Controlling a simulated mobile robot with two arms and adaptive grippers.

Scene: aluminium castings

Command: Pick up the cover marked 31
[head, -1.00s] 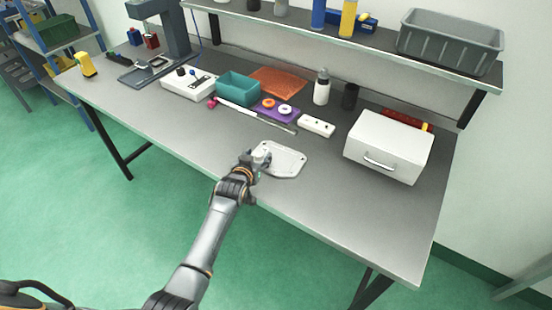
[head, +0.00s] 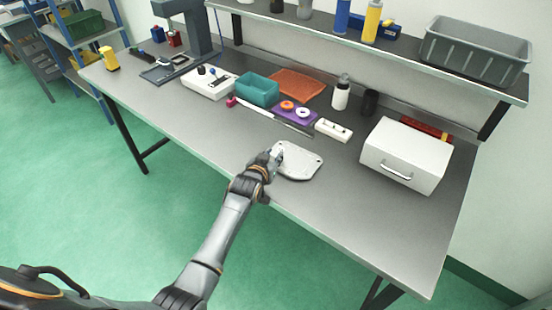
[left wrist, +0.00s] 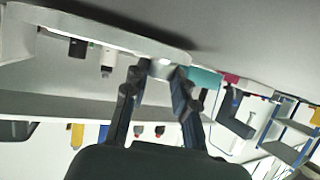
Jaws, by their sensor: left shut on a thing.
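A pale grey, plate-like metal cover (head: 300,162) with rounded corners is at the table's front edge in the head view. No number can be read on it. My left gripper (head: 277,153) is shut on its near left edge. In the left wrist view, the cover (left wrist: 105,28) stretches to the upper left, and the fingers of my left gripper (left wrist: 158,72) close on its rim. Whether the cover touches the table or is slightly above it is hard to tell. My right gripper is not in view.
On the grey table (head: 225,145), a white drawer box (head: 405,155) stands right of the cover. Behind it are a white block (head: 333,130), a dark bar (head: 292,126), a purple plate (head: 300,118) with rings and a teal tray (head: 258,90). The table's front right is clear.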

